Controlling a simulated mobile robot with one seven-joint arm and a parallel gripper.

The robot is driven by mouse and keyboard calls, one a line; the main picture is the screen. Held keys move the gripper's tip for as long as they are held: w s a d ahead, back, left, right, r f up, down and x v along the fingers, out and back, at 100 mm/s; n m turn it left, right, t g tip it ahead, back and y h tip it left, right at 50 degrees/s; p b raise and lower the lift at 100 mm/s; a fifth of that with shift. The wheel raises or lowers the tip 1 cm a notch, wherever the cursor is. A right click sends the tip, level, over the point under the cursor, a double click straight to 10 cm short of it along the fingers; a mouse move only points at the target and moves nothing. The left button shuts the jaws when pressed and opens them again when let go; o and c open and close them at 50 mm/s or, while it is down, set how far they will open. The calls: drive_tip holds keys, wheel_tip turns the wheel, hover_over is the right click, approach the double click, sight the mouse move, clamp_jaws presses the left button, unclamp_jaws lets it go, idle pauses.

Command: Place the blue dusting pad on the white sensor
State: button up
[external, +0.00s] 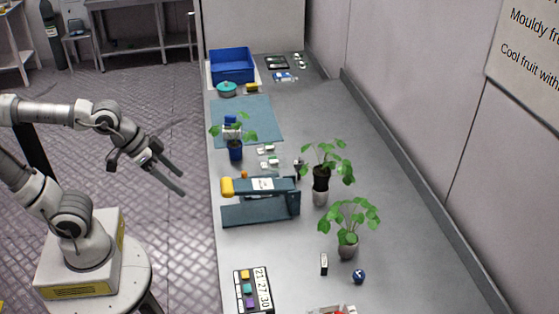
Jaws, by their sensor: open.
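My gripper (184,178) is open and empty, left of the bench and above the tiled floor, with its fingers pointing towards the bench. I cannot tell for sure which item is the blue dusting pad. A small blue block (230,120) shows partly behind a plant on the blue-grey mat, and a small round dark-blue item (359,276) lies near the front. The white sensor is also unclear. A small black-and-white upright item (324,264) stands left of the round one, and small white-and-green pieces (268,149) lie mid-bench. My gripper touches none of them.
A blue crate (232,67) stands at the bench's far end, beyond the mat (262,118). A blue-grey press-like device (262,203) with a yellow end sits mid-bench. Potted plants (326,163) stand around it. A numbered tray (253,290) is at front left. The bench's right side is mostly clear.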

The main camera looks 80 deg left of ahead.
drive_tip(key=shift+m+g, duration=0.5)
drive_tip(key=shift+m, duration=0.1)
drive_tip(key=s, duration=0.1)
drive_tip(key=s+d, duration=0.1)
drive_tip(key=s, duration=0.1)
drive_tip(key=s+f, duration=0.1)
drive_tip(key=s, duration=0.1)
drive_tip(key=shift+s+d, duration=0.2)
drive_tip(key=shift+s, duration=0.05)
drive_tip(key=shift+r, duration=0.1)
